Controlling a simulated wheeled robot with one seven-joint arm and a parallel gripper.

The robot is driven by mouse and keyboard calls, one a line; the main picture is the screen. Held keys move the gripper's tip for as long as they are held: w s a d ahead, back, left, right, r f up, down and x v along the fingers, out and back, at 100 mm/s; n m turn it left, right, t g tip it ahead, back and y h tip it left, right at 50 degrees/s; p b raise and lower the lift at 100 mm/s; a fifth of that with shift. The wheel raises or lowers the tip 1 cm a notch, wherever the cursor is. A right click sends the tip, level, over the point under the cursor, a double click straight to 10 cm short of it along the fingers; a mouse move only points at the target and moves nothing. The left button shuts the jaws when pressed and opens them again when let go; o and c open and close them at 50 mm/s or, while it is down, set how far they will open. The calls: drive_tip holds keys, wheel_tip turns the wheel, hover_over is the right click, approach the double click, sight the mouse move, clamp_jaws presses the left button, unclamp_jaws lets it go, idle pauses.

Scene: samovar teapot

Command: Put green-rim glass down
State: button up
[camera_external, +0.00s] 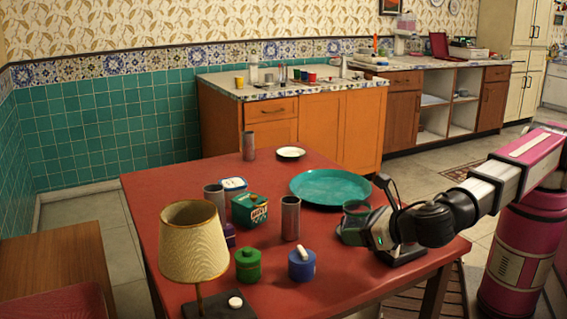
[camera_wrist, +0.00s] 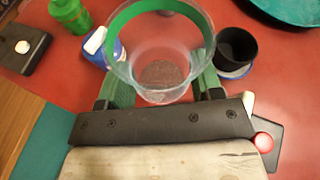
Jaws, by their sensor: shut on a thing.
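The clear glass with a green rim (camera_wrist: 163,66) stands upright between the two green fingers of my gripper (camera_wrist: 161,92) in the wrist view. The fingers are shut on its sides. In the external view the glass (camera_external: 356,208) shows at the end of my gripper (camera_external: 350,230), low over the right part of the red table (camera_external: 190,182). I cannot tell whether the glass base touches the table.
A teal tray (camera_external: 331,187) lies behind the glass. A metal cylinder (camera_external: 290,218), a blue canister (camera_external: 302,264), a green canister (camera_external: 248,265) and a lamp (camera_external: 194,243) stand to the left. Bare table lies between the cylinder and my gripper.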

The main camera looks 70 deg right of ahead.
sight(357, 269)
drive_tip(key=shift+f, duration=3.7)
drive_tip(key=shift+f, duration=0.1)
drive_tip(key=o, duration=0.7)
drive_tip(key=shift+s+a+r, duration=0.1)
drive_tip(key=shift+s+r, duration=0.15)
drive_tip(key=v, duration=1.1)
drive_tip(key=shift+s, duration=0.2)
drive_tip(key=shift+r, duration=0.1)
